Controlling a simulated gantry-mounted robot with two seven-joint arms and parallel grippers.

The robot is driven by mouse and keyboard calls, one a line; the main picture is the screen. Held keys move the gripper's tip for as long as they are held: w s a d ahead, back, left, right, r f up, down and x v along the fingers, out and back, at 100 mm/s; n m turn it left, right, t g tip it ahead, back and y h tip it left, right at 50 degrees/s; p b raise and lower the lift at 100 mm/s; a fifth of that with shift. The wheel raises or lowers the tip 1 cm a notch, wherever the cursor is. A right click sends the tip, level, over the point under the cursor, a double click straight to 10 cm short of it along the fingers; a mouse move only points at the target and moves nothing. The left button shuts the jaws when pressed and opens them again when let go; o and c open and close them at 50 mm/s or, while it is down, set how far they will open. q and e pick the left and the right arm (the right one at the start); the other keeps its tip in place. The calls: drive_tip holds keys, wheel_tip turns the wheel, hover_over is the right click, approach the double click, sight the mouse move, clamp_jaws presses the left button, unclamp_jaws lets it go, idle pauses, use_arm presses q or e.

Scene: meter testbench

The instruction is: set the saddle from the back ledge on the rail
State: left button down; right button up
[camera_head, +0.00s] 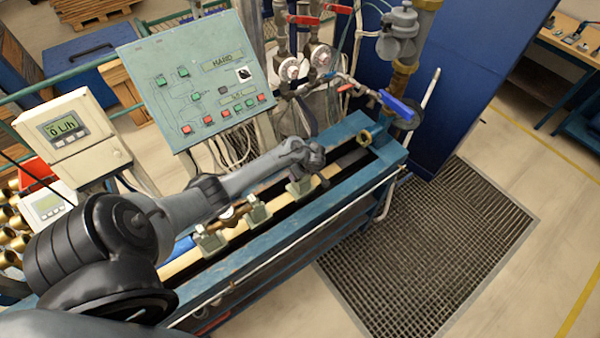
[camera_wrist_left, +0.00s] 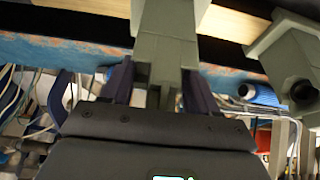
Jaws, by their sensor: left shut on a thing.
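My left gripper (camera_wrist_left: 158,82) is shut on a grey-green saddle (camera_wrist_left: 165,48), with one dark finger on each side. The saddle's upper end lies across the pale rail strip (camera_wrist_left: 232,24); whether it is seated cannot be told. In the head view the left wrist is over the bench, and its fingers are hidden. A saddle (camera_head: 300,187) shows just below the wrist, on or over the rail (camera_head: 180,264). Two other saddles, one nearer (camera_head: 210,240) and one in the middle (camera_head: 258,211), stand along the rail. My right gripper is not in view.
A second saddle (camera_wrist_left: 292,55) is close on the right in the wrist view. The control panel (camera_head: 195,85) and grey meter (camera_head: 65,135) stand behind the bench. Pipes and a blue-handled valve (camera_head: 397,106) are at the far end. The floor grating (camera_head: 430,250) is clear.

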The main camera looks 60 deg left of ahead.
use_arm(q)
drive_tip(key=shift+f, duration=0.3)
idle(0.5)
drive_tip(key=shift+c, duration=1.7)
unclamp_jaws()
drive_tip(key=shift+o, duration=0.7)
wheel_tip(320, 180, up, 6)
drive_tip(key=p, duration=0.6)
drive_tip(key=shift+f, duration=0.25)
drive_tip(key=shift+r+p, duration=0.7)
drive_tip(key=shift+r, duration=1.4)
